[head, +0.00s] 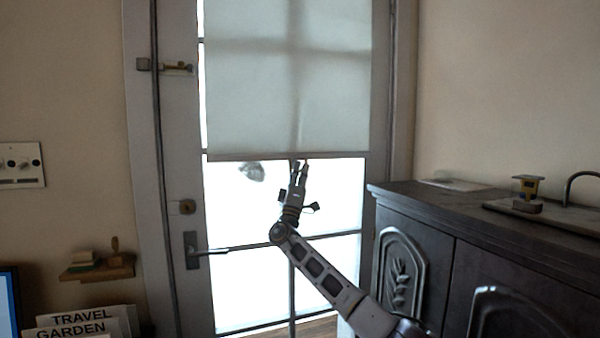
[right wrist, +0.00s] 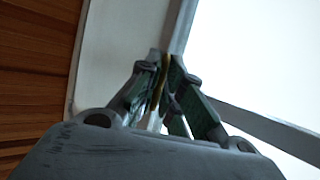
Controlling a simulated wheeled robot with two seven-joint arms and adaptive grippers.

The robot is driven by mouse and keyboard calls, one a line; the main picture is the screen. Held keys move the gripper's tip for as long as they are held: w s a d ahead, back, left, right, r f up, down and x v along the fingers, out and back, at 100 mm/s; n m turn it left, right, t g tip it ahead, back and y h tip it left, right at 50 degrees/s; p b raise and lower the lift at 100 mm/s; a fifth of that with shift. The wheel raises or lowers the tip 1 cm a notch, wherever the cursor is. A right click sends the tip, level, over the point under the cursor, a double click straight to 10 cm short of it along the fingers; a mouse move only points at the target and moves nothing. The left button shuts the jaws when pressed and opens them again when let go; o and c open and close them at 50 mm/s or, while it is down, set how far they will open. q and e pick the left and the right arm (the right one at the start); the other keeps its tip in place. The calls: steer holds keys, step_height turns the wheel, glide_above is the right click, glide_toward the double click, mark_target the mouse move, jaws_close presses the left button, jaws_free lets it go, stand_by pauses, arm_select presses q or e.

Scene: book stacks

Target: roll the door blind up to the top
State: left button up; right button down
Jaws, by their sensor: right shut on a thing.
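The pale door blind (head: 285,80) hangs over the upper part of the door's glass. Its straight bottom edge (head: 250,157) lies about midway down the glass. My right gripper (head: 299,163) reaches up from below and is shut at the middle of that bottom edge. In the right wrist view the fingertips (right wrist: 165,62) come together on a thin strip; the exact grip is partly hidden by the fingers. My left gripper is not in view.
The door has a lever handle (head: 193,250) and a latch (head: 177,68) on its left side. A dark cabinet (head: 480,225) stands close at the right, with small things on top. A small wall shelf (head: 98,270) and books (head: 80,324) are at the lower left.

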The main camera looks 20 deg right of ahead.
step_height(320, 180, up, 7)
steer(key=shift+f, duration=0.2)
step_height(320, 180, up, 3)
steer(key=shift+r, duration=0.15)
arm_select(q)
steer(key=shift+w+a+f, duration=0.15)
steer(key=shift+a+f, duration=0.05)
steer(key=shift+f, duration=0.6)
arm_select(e)
steer(key=c, duration=1.6)
jaws_free()
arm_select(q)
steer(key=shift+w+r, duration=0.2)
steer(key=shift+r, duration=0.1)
